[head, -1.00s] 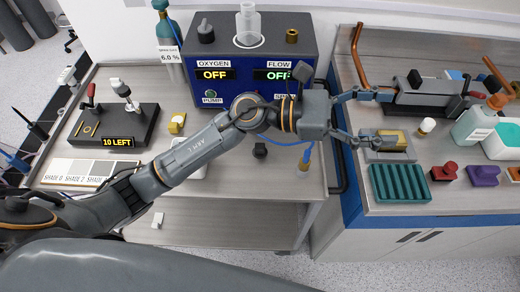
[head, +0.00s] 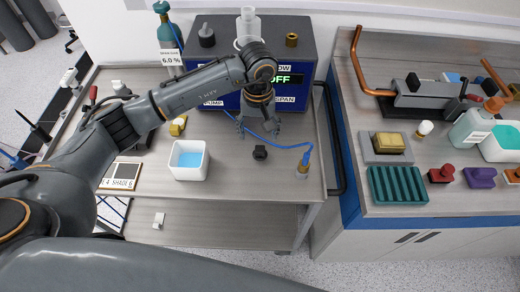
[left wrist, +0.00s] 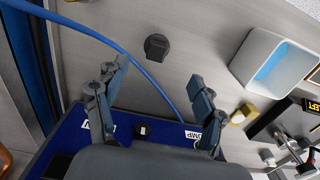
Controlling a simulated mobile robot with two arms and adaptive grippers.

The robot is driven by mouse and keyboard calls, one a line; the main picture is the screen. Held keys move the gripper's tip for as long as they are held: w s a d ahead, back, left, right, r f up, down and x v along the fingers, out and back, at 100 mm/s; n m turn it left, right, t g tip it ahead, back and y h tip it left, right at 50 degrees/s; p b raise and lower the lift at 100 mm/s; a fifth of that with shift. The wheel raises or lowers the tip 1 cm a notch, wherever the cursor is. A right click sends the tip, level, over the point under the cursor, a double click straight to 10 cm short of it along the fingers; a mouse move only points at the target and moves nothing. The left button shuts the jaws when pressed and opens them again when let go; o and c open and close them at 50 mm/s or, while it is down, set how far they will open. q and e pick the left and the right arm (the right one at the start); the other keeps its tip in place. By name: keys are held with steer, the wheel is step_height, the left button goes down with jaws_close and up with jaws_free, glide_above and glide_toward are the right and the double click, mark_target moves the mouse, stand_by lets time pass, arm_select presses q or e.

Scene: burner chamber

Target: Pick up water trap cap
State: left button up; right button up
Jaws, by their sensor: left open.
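A small black cap, which looks like the water trap cap (head: 260,152), stands on the grey cart top in front of the blue analyser box. It also shows in the left wrist view (left wrist: 157,47), just beyond the fingertips and between their lines. My left gripper (head: 258,131) is open and empty in front of the box, on the box side of the cap and apart from it. In the left wrist view the two fingers (left wrist: 160,72) are spread wide. My right gripper is not in view.
A blue tube (head: 285,146) runs behind the cap to a fitting (head: 303,170) on its right. A white square container with blue liquid (head: 188,160) stands to its left. The analyser box (head: 312,80) stands behind. The cart top in front of the cap is clear.

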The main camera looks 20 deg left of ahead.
mark_target(260, 149)
arm_select(q)
step_height(260, 149, down, 3)
steer(key=shift+f+p, duration=0.1)
steer(key=shift+p, duration=0.2)
steer(key=f+p, duration=0.1)
steer(key=f, duration=0.1)
steer(key=f+p, duration=0.1)
steer(key=f, duration=0.1)
steer(key=shift+w+d+f+p, duration=0.15)
steer(key=shift+d+f+p, duration=0.05)
steer(key=shift+f+p, duration=0.2)
steer(key=shift+f, duration=0.3)
steer(key=c, duration=0.9)
